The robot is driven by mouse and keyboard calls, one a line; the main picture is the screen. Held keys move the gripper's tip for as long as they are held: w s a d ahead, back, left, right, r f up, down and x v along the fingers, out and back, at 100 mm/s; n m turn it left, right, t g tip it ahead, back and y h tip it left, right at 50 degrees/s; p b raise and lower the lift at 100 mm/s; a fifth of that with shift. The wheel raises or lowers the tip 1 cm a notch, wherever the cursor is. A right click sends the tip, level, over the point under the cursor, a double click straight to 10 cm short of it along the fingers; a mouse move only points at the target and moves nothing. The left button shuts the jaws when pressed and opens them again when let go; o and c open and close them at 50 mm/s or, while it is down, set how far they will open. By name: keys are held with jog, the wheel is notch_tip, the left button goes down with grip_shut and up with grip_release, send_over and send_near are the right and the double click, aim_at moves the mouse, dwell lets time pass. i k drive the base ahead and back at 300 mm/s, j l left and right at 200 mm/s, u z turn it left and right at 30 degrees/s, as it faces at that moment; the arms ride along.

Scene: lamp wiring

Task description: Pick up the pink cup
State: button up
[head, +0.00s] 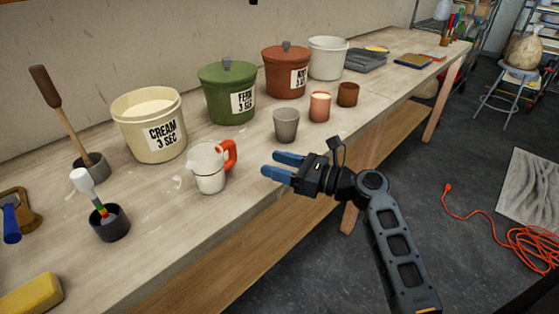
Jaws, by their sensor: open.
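The pink cup (320,107) stands upright on the wooden bench, between a grey cup (286,125) and a brown cup (348,94). My gripper (270,165) is open and empty. Its two blue fingers point left, near the front edge of the bench. It is in front of and to the left of the pink cup, apart from it. The grey cup stands just behind my gripper. The pink cup is fully in view.
A white pitcher with a red handle (211,168) stands left of my gripper. A cream bucket (150,124), a green lidded pot (228,93) and a red-brown lidded pot (286,72) line the back. An orange cable (520,240) lies on the floor at right.

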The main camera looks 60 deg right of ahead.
aim_at(320, 100)
jog(key=z, duration=1.3)
